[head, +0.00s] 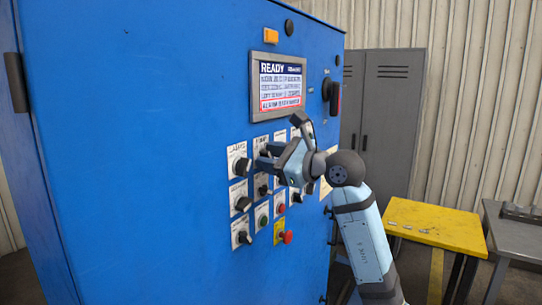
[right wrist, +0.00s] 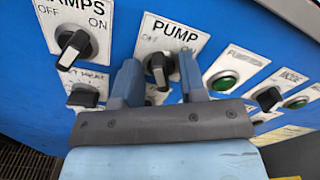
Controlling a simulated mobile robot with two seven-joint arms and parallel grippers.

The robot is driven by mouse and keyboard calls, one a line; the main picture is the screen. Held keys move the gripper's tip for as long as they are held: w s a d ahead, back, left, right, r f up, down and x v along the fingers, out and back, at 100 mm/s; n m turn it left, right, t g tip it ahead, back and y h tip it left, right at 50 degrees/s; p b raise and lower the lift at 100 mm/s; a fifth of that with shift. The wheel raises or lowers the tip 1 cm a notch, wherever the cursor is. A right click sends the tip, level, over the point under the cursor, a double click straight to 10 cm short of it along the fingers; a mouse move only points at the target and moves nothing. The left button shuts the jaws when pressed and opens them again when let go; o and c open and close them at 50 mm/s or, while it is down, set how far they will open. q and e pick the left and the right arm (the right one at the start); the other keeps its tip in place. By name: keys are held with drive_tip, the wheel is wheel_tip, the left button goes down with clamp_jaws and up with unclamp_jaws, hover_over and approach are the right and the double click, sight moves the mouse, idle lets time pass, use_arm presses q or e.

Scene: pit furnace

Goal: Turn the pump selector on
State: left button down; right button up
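The pump selector (right wrist: 158,68) is a black knob on a white plate labelled PUMP in the right wrist view. My right gripper (right wrist: 159,75) is open, with one blue-grey finger on each side of the knob. Small gaps seem to show between the fingers and knob; I cannot tell whether either touches. In the head view my right gripper (head: 262,157) reaches the blue panel from the right and covers most of this knob. My left gripper is not in view.
The lamps selector (right wrist: 73,48) is close left of the pump plate, and a green button (right wrist: 223,81) is to its right. A red mushroom button (head: 286,237) stands out lower on the panel. A screen (head: 279,86) reading READY is above. A yellow table (head: 435,225) stands at right.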

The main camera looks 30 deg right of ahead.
clamp_jaws()
drive_tip(key=shift+m, duration=0.3)
drive_tip(key=m+p, duration=0.2)
drive_tip(key=m, duration=0.4)
drive_tip(key=shift+d+r, duration=0.1)
drive_tip(key=shift+r, duration=0.05)
drive_tip(key=shift+d+m+p, duration=0.1)
drive_tip(key=shift+m+p, duration=1.5)
drive_tip(key=shift+m, duration=1.1)
